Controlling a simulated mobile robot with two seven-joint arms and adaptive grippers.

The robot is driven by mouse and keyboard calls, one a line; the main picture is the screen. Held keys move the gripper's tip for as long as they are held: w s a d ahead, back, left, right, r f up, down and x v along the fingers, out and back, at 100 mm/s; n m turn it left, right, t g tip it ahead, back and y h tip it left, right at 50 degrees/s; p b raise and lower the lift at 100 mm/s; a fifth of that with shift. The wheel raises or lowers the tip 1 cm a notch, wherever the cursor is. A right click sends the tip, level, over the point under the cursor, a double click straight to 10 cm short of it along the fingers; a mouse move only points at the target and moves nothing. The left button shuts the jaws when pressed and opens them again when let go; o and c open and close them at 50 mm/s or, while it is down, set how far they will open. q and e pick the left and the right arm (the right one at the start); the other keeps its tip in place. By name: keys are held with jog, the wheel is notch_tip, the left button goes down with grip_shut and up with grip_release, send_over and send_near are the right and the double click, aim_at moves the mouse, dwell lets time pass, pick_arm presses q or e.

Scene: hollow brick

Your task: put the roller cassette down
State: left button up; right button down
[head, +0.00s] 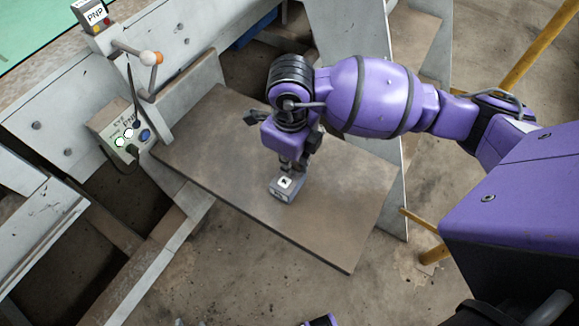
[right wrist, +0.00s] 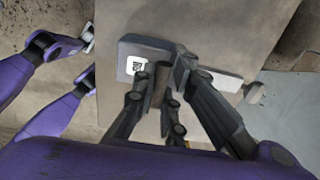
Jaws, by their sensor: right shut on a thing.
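The roller cassette (head: 287,190) is a small grey block with a white label bearing a dark mark. In the head view it is over the brown tabletop, near its middle. My right gripper (head: 290,165) points down from above and is shut on it. In the right wrist view the cassette (right wrist: 137,65) shows its label left of the fingers (right wrist: 165,88), and a pale end to their right. The fingers hide its middle. I cannot tell whether its underside touches the tabletop.
The brown tabletop (head: 335,225) is bare around the cassette. A grey control box (head: 124,133) with lit buttons stands at its left edge, below a lever with a round knob (head: 149,58). Pale metal panels border the left and back. Yellow rails (head: 537,45) stand at right.

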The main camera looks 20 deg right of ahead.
notch_tip(320, 180, down, 2)
jog(key=shift+a+f, duration=0.1)
jog(key=shift+f, duration=0.05)
jog(key=shift+f, duration=0.15)
jog(key=c, duration=1.8)
grip_release()
jog(key=shift+s, duration=0.1)
jog(key=shift+r, duration=0.25)
notch_tip(320, 180, up, 12)
jog(key=shift+f, duration=0.1)
